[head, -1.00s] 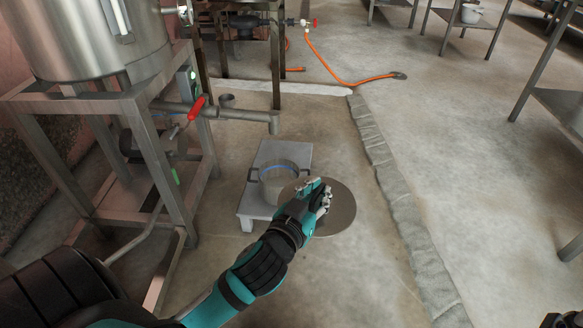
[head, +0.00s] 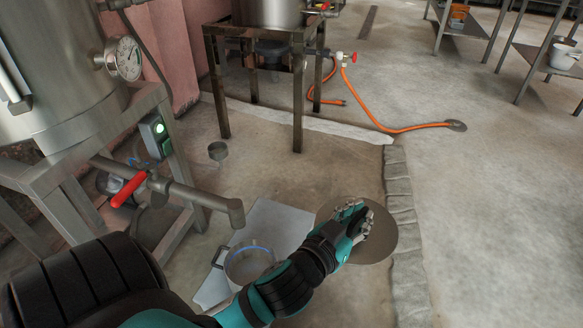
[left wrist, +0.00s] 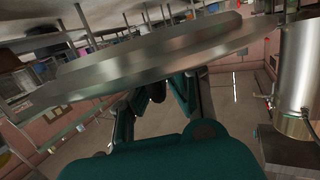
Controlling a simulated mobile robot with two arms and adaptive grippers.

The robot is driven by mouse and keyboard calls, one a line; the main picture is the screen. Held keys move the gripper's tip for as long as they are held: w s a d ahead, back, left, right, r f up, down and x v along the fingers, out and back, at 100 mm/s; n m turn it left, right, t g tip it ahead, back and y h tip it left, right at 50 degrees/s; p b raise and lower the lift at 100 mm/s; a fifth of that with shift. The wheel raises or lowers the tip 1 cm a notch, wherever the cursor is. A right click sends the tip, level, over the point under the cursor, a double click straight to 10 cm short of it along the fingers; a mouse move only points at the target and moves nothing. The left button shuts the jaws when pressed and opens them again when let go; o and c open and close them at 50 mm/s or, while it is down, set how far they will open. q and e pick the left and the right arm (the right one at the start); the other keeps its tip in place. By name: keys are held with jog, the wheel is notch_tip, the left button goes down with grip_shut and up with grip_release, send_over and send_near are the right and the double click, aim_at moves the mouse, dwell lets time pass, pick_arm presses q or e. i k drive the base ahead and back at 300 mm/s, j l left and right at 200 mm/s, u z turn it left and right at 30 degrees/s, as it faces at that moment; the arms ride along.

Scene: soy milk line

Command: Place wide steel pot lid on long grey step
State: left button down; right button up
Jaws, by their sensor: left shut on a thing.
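The wide steel pot lid (head: 386,236) is a flat round grey disc in the head view. My left gripper (head: 354,219) is shut on it and holds it to the right of the long grey step (head: 282,220). In the left wrist view the lid (left wrist: 150,62) spans the upper middle as a broad, tilted steel plate. The step is a low pale grey platform on the floor, with a pot (head: 248,262) on its near part. My left forearm hides part of the pot and step. My right gripper is not in view.
A steel tank stand with a red-handled valve pipe (head: 128,190) stands left of the step, its spout near the step's far end. An orange hose (head: 375,110) lies farther off.

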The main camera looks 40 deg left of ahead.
aim_at(283, 226)
jog(key=i+l+u, duration=0.1)
jog(key=i+u, duration=0.2)
jog(key=i, duration=0.25)
jog(key=i+l+u, duration=0.25)
jog(key=i, duration=0.3)
jog(key=i+l+u, duration=0.3)
jog(key=i, duration=0.2)
jog(key=i+l+u, duration=0.2)
jog(key=u, duration=0.25)
jog(key=i+l+u, duration=0.25)
jog(key=u, duration=0.15)
jog(key=i+l+u, duration=0.15)
jog(key=l+u, duration=0.3)
jog(key=i+l+u, duration=0.15)
jog(key=l+u, duration=1.05)
jog(key=l, duration=0.3)
